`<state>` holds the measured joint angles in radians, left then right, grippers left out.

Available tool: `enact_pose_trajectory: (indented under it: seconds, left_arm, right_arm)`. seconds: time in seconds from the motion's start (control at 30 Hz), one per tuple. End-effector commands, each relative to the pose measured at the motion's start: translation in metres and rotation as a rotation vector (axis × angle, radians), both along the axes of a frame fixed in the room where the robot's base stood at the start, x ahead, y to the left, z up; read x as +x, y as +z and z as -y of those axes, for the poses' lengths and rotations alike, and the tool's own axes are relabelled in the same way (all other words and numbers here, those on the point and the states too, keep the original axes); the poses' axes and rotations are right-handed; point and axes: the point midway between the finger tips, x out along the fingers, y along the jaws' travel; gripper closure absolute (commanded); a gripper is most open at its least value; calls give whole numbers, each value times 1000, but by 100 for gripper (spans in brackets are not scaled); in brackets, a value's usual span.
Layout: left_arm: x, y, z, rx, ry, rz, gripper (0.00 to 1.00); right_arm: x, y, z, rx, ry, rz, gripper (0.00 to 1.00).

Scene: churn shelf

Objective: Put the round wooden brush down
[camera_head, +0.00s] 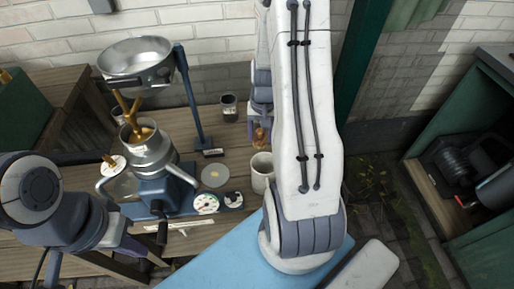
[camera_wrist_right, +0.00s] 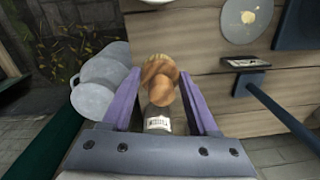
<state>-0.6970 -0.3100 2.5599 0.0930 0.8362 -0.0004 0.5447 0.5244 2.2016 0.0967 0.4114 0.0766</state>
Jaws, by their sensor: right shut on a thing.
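The round wooden brush (camera_wrist_right: 158,78) is between the two purple fingers of my right gripper (camera_wrist_right: 160,98) in the right wrist view. The gripper is shut on it. In the head view the brush (camera_head: 260,138) shows as a small brown shape below the right gripper (camera_head: 261,102), over or on the wooden table; I cannot tell whether it touches the table. My right arm hides part of this area. My left gripper (camera_head: 134,248) is low at the left, by the churn; its fingers are too unclear to tell open from shut.
A white mug (camera_head: 262,172) stands close in front of the brush. A dark jar (camera_head: 228,108) stands to its left. The metal churn (camera_head: 149,155), blue pole (camera_head: 191,100) and small plates (camera_head: 206,204) are further left.

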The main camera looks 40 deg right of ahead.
Motion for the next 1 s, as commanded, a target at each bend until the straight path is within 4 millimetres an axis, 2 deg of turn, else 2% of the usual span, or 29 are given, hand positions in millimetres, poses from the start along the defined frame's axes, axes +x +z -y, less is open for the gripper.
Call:
enact_pose_trajectory:
  seconds: [0.03, 0.27, 0.5, 0.87, 0.9, 0.93, 1.0]
  left_arm:
    - [0, -4, 0, 0, 0, 0, 100]
    - [0, -7, 0, 0, 0, 0, 100]
    - [0, -14, 0, 0, 0, 0, 100]
    - [0, -16, 0, 0, 0, 0, 100]
    - [0, -15, 0, 0, 0, 0, 100]
    - [0, -15, 0, 0, 0, 0, 100]
    - [0, -15, 0, 0, 0, 0, 100]
  right_arm:
    - [0, -11, -1, 1, 1, -3, 100]
    - [1, -30, -2, 0, 3, 0, 100]
    - [0, -61, -1, 1, 0, -1, 100]
    - [0, -65, 0, -1, 0, 1, 100]
    - [0, -63, 0, -1, 0, 1, 25]
    - [0, -63, 0, -1, 0, 1, 13]
    - [0, -63, 0, -1, 0, 1, 10]
